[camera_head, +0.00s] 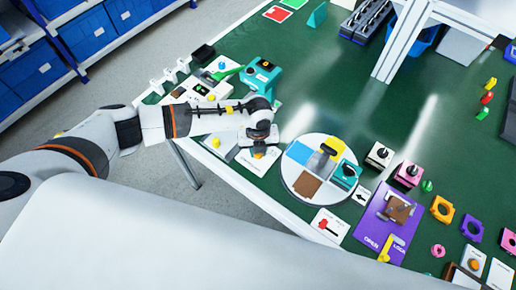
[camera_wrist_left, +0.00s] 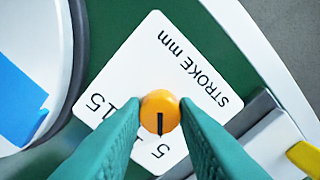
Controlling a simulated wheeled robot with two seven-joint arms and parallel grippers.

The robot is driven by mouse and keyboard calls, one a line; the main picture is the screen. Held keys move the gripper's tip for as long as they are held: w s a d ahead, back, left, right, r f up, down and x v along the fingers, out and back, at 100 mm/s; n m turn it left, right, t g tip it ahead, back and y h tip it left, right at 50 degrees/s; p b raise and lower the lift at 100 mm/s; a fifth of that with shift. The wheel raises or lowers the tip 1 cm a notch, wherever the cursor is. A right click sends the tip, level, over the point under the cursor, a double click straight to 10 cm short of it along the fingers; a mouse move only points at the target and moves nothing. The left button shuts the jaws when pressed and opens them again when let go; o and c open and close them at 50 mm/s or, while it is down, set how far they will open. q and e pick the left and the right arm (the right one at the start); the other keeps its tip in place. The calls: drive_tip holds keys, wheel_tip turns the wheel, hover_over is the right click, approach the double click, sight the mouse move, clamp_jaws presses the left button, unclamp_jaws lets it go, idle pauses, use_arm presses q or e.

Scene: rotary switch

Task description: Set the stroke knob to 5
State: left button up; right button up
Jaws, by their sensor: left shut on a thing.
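The stroke knob (camera_wrist_left: 160,112) is a small round orange knob with a black line on its face. It sits on a white card (camera_wrist_left: 185,60) printed "STROKE mm", with number marks including a 5. In the left wrist view the black line points down the picture, towards the 5 just below the knob. Other marks are partly hidden by my left gripper (camera_wrist_left: 160,122), whose teal fingers are shut on the knob, one on each side. In the head view my left gripper (camera_head: 260,146) is over the knob near the table's front edge, hiding part of the card.
A round white board (camera_head: 312,200) with coloured sectors stands right of the card. A purple panel (camera_head: 372,222) lies further right.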

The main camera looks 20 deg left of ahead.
use_arm(q)
drive_tip(key=shift+w+r, duration=0.1)
idle(0.5)
drive_tip(key=o, duration=1)
wheel_tip(320, 180, up, 12)
drive_tip(key=b, duration=0.2)
drive_tip(key=shift+b, duration=0.4)
